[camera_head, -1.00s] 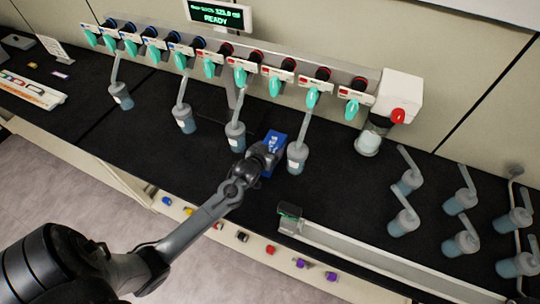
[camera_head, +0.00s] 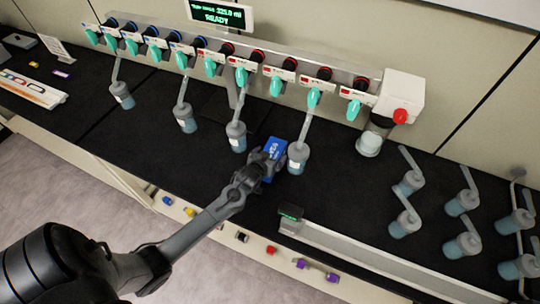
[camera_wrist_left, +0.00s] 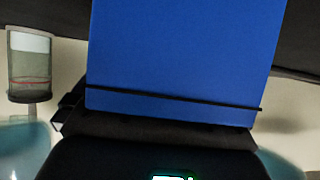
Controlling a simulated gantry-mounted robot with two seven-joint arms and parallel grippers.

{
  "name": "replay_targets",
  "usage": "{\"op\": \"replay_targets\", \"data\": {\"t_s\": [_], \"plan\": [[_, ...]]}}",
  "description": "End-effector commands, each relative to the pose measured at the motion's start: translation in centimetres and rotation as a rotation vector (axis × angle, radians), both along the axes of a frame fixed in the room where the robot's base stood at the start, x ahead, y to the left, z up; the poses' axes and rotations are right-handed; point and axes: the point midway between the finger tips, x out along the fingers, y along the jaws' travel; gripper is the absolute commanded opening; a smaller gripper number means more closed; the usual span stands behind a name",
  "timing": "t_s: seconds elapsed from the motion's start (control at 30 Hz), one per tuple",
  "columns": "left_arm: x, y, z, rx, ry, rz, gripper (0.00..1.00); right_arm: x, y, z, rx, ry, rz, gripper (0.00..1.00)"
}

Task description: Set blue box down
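The blue box (camera_head: 277,146) is in the middle of the head view, over the black bench top, between two hanging flasks. My left gripper (camera_head: 264,163) is at its near end and appears shut on it. In the left wrist view the blue box (camera_wrist_left: 185,55) fills the middle, close against the dark gripper (camera_wrist_left: 155,130), with a thin dark line across it. The fingertips are mostly hidden by the box. I cannot tell whether the box's underside touches the bench. My right gripper is not in view.
A flask (camera_head: 298,157) hangs just right of the box and another flask (camera_head: 236,136) hangs to its left. A manifold (camera_head: 240,68) with teal valves runs behind. A pale rail (camera_head: 370,252) lies at the front right, with several loose flasks beyond it.

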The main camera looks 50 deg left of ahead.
Motion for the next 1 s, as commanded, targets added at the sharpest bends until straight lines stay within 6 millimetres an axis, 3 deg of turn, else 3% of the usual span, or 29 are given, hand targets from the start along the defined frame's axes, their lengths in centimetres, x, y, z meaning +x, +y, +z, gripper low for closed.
{"op": "replay_targets", "data": {"t_s": [0.37, 0.8, 1.0], "plan": [[-0.8, -0.3, 0.8, 0.0, 0.001, 0.0, 1.0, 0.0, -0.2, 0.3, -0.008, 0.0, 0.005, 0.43], [-7.1, -2.8, 4.4, -0.001, 0.002, -0.001, 1.0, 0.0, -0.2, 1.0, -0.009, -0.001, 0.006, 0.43], [-9.0, -3.5, 5.6, 0.0, 0.001, 0.0, 1.0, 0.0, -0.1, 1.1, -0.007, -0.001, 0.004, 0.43]]}}
